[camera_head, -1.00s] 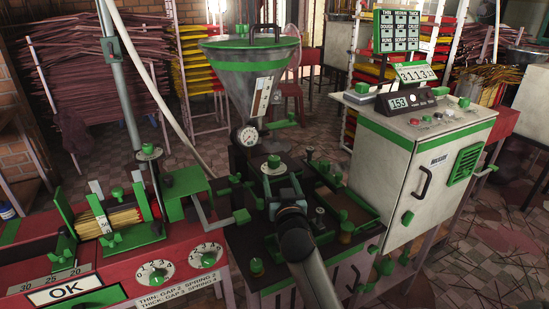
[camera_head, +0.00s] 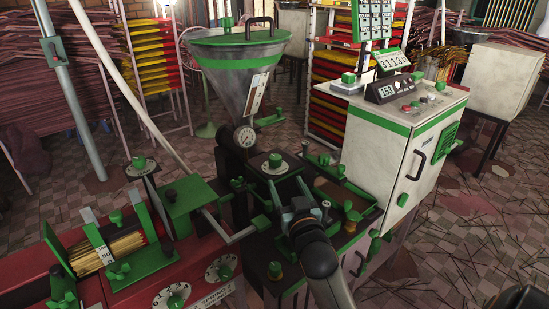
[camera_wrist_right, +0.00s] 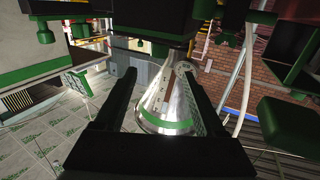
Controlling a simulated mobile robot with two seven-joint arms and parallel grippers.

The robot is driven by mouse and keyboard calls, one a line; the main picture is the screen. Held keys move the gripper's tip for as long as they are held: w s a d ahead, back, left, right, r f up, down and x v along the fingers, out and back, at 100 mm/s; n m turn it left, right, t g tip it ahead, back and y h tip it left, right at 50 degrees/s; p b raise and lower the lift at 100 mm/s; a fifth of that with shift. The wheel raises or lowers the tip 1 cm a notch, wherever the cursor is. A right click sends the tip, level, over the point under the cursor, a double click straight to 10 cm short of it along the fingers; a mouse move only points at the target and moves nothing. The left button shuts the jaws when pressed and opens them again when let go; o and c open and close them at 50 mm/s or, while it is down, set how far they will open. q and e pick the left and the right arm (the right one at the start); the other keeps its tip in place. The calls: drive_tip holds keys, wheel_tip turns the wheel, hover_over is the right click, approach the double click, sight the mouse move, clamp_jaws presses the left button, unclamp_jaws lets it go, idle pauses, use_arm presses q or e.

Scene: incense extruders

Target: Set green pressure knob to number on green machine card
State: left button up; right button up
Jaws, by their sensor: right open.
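The green machine has a metal hopper (camera_head: 232,75) with a green lid above a black body. A white card (camera_head: 257,95) hangs on the hopper; its writing is too small to read. A green knob on a round white dial (camera_head: 275,165) sits on top of the black body. Its setting is not legible. My right gripper (camera_head: 287,187) is just in front of and below this dial, with its fingers spread and empty. In the right wrist view the fingers (camera_wrist_right: 155,75) are apart, with the hopper (camera_wrist_right: 160,105) seen beyond them. My left gripper is not in view.
A white cabinet (camera_head: 400,155) with a display (camera_head: 393,88) stands to the right. A red bench (camera_head: 150,295) with dials and bundled sticks is at lower left. Open floor lies behind.

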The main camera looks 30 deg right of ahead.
sight(277, 162)
drive_tip(key=x, duration=1.2)
drive_tip(key=shift+w+d, duration=0.15)
clamp_jaws()
